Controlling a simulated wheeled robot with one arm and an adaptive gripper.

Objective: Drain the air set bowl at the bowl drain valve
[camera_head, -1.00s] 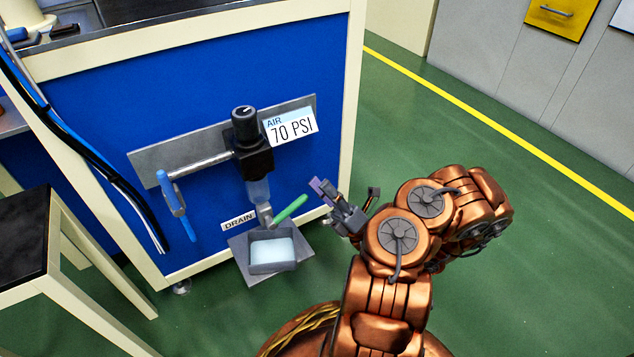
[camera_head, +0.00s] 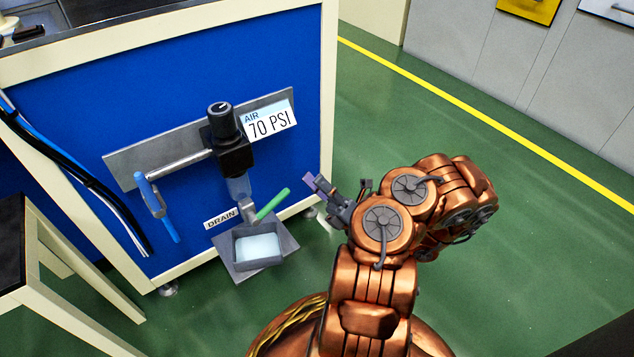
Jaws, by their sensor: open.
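The air set (camera_head: 229,145) is mounted on a grey plate on the blue panel, with a black knob on top and a translucent bowl (camera_head: 238,187) below. At the bowl's bottom is the drain valve (camera_head: 248,210) with a green lever (camera_head: 272,204) pointing up and right. A "DRAIN" label (camera_head: 221,218) is left of it. A grey tray (camera_head: 258,263) with a pale content sits under the valve. My gripper (camera_head: 338,190) is open and empty, right of the green lever and apart from it.
A blue-handled valve (camera_head: 155,205) is on the pipe at left. Black, blue and white hoses (camera_head: 85,180) hang at the panel's left edge. A dark-topped stool or table (camera_head: 12,245) stands at lower left. Green floor (camera_head: 480,210) is clear at right.

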